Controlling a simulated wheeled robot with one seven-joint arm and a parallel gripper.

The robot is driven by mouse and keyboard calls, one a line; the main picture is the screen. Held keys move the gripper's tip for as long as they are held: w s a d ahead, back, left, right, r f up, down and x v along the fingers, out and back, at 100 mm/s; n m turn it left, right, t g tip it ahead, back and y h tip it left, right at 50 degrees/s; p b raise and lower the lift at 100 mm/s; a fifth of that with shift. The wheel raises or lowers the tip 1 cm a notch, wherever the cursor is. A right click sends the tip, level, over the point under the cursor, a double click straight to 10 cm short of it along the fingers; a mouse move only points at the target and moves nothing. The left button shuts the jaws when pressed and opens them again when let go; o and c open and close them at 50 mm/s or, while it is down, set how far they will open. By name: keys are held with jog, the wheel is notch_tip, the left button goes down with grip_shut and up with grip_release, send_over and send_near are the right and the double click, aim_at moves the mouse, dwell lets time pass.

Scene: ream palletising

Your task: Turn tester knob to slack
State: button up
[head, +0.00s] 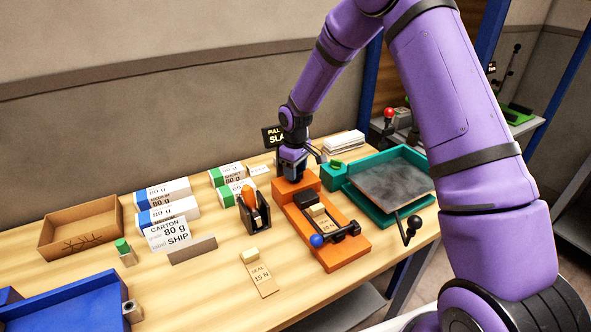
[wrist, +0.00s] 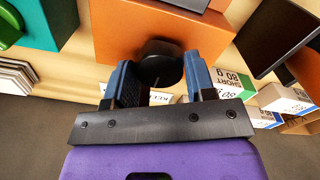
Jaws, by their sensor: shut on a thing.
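The orange tester (head: 350,254) stands on the wooden bench, with a taller block at its back end. My gripper (head: 293,168) reaches down to that block and hides the knob in the head view. In the wrist view the dark round knob (wrist: 158,66) sits on the tester's orange face (wrist: 118,28). My gripper's two blue fingers (wrist: 160,80) are shut on the knob, one on each side. The knob's pointer direction cannot be told.
A teal tray (head: 378,212) with a grey plate is close on the tester's right. The tester's blue-ended lever (head: 316,241) lies across its front. A holder with an orange-handled tool (head: 256,212) and several reams (head: 172,225) stand left. Bench front centre is mostly clear.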

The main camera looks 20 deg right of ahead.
dwell(0.3)
jog(key=o, duration=0.9)
notch_tip(320, 180, up, 9)
jog(key=shift+r, duration=0.9)
